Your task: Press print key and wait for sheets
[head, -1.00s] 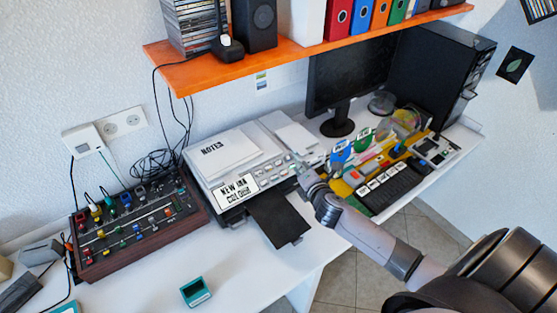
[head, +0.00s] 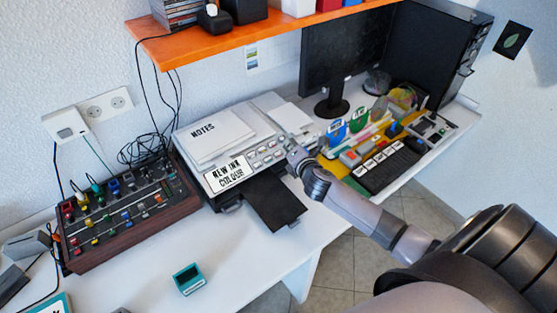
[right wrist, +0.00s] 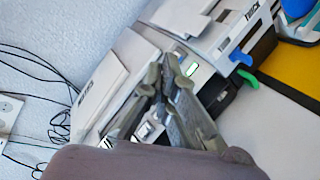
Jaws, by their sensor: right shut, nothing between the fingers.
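The white printer (head: 188,140) stands on the desk with a "NOTES" pad on its lid and a "NEW INK COLOUR" label on its front. Its grey key panel (head: 266,153) is beside the label. The black output tray (head: 274,205) sticks out in front and is bare. My right gripper (head: 291,150) is shut and empty at the right end of the panel. I cannot tell whether the tips touch a key. My left gripper is not in view.
A mixer box (head: 130,215) with coloured knobs stands left of the printer. A yellow organiser with a dark keyboard (head: 385,170) and a monitor (head: 340,60) are to the right. A teal box (head: 189,279) lies in front. An orange shelf (head: 220,38) hangs above.

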